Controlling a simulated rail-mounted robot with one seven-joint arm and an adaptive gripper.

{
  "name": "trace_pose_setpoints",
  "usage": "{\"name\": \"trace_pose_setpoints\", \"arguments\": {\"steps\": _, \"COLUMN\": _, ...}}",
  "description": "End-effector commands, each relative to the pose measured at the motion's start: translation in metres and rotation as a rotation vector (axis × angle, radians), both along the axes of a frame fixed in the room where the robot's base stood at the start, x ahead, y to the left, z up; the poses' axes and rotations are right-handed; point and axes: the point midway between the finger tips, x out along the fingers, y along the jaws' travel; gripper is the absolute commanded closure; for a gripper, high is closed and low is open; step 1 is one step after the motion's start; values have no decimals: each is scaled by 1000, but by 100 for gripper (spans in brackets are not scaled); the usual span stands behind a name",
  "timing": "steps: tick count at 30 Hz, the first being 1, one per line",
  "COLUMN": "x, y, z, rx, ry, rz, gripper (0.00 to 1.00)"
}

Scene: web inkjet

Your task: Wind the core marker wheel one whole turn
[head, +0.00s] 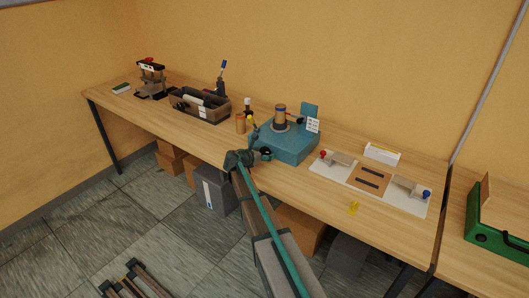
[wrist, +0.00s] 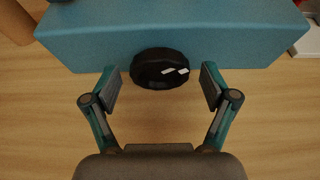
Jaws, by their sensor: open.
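The core marker (head: 284,143) is a blue-teal box on the bench with a cylinder (head: 280,118) standing on top. Its black wheel (head: 266,154) is on the front face; in the wrist view the wheel (wrist: 160,69) is a dark round knob with two white marks at its lower right. My gripper (head: 248,157) is at the front of the box. In the wrist view my gripper (wrist: 158,88) is open, one finger on each side of the wheel, with a gap on both sides. The fingertips reach about level with the wheel.
A dark organiser tray (head: 201,107) and small bottles stand left of the box. A white board with a brown pad (head: 369,179) and red and blue knobs lies to the right. Bare wood shows below the wheel.

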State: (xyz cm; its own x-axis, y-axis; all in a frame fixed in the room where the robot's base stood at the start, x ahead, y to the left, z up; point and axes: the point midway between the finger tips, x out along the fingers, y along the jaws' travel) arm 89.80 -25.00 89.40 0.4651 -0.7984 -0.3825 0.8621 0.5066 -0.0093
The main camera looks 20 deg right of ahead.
Motion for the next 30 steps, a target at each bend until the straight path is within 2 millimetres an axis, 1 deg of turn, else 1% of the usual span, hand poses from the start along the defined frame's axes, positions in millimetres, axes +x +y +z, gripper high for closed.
{"name": "trace_pose_setpoints", "arguments": {"steps": 4, "x": 4, "y": -6, "z": -3, "rx": 1, "ry": 1, "rz": 0, "gripper": 15}}
{"name": "trace_pose_setpoints", "arguments": {"steps": 12, "x": 4, "y": -7, "z": -4, "rx": 0, "ry": 0, "rz": 0, "gripper": 15}}
{"name": "trace_pose_setpoints", "arguments": {"steps": 14, "x": 4, "y": -7, "z": -4, "rx": 0, "ry": 0, "rz": 0, "gripper": 23}}
{"name": "trace_pose_setpoints", "arguments": {"steps": 21, "x": 4, "y": -7, "z": -4, "rx": 0, "ry": 0, "rz": 0, "gripper": 63}}
{"name": "trace_pose_setpoints", "arguments": {"steps": 23, "x": 4, "y": -7, "z": -4, "rx": 0, "ry": 0, "rz": 0, "gripper": 73}}
{"name": "trace_pose_setpoints", "arguments": {"steps": 24, "x": 4, "y": -6, "z": -4, "rx": 0, "ry": -1, "rz": 0, "gripper": 75}}
{"name": "trace_pose_setpoints", "arguments": {"steps": 30, "x": 2, "y": -7, "z": -7, "rx": 30, "ry": -53, "rz": 1, "gripper": 75}}
